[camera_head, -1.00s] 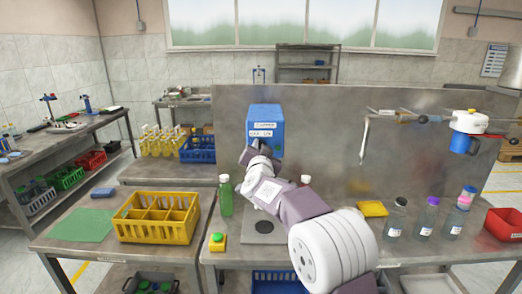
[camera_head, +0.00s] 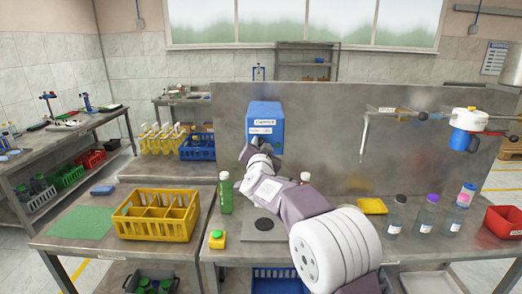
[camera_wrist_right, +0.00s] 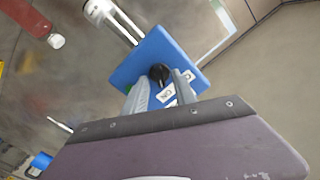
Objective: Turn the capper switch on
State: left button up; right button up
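The capper is a blue box (camera_head: 264,112) at the back of the bench, with white labels on its front. Its switch, a black knob (camera_wrist_right: 158,74), shows in the right wrist view on the blue face, above a white label (camera_wrist_right: 167,95) that reads ON. My right gripper (camera_head: 246,154) is at the lower left of the box's front. In the wrist view its two grey fingers (camera_wrist_right: 160,84) stand apart on either side of the knob, with a small gap seeming to show. The hand hides the knob in the head view. My left gripper is not in view.
A green bottle (camera_head: 225,193) stands left of my right arm. A yellow crate (camera_head: 155,229) and a yellow-green button box (camera_head: 217,239) are farther left. Several capped bottles (camera_head: 425,217) and a red bin (camera_head: 505,221) stand on the right. A steel panel (camera_head: 335,130) rises behind the bench.

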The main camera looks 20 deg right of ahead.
jog(key=b+v, duration=0.1)
jog(key=v, duration=0.7)
jog(key=shift+s, duration=0.25)
jog(key=s+f+n+g+y+p, duration=0.2)
jog(key=s+f+n+g, duration=0.15)
jog(key=s+f, duration=0.45)
jog(key=s+f+n+g+y+p, duration=0.1)
jog(key=s+f+n+g+y, duration=0.25)
jog(key=f, duration=0.85)
jog(key=s+f+n+g, duration=0.1)
jog(key=s+f+g, duration=0.3)
jog(key=s, duration=0.6)
jog(key=s+f+n+g, duration=0.1)
jog(key=s+f+g, duration=0.4)
jog(key=s, duration=0.5)
notch_tip(320, 180, down, 3)
jog(key=shift+r, duration=0.1)
